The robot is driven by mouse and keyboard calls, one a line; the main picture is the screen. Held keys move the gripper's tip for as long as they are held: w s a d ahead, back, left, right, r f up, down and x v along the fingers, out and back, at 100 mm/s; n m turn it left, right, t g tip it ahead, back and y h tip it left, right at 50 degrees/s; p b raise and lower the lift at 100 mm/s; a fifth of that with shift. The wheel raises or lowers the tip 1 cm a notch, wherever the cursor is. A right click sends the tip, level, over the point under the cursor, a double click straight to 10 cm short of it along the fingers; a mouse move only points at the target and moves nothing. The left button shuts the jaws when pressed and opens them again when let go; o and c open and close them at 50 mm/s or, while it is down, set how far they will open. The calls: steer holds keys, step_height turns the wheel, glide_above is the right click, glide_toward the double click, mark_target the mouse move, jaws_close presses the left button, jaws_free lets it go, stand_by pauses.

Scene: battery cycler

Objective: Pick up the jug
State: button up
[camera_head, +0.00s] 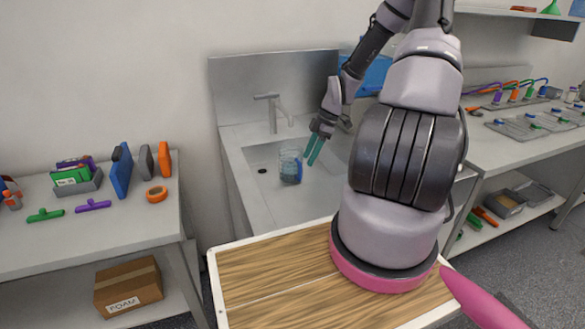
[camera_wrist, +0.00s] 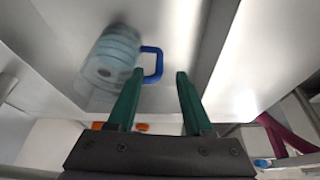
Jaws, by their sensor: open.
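A clear bluish jug (camera_head: 290,166) with a blue handle stands in the sink basin in the head view. In the wrist view the jug (camera_wrist: 112,55) is left of centre, and its blue handle (camera_wrist: 153,64) points right. My gripper (camera_head: 314,150) has green fingers and is just right of the jug in the head view. In the wrist view the open fingers of my gripper (camera_wrist: 160,76) lie either side of the handle's line, with nothing held between them. Whether a finger touches the jug cannot be told.
The metal sink (camera_head: 262,152) has walls around the jug, and a faucet (camera_head: 271,108) rises behind it. A left bench (camera_head: 90,232) holds several tools and a tape roll (camera_head: 157,194). A wooden-topped surface (camera_head: 270,275) is in front.

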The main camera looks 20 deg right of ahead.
mark_target(293, 167)
steer(key=x, duration=0.6)
steer(key=shift+a+f, duration=0.15)
steer(key=shift+a, duration=0.05)
jaws_close()
stand_by(1.3)
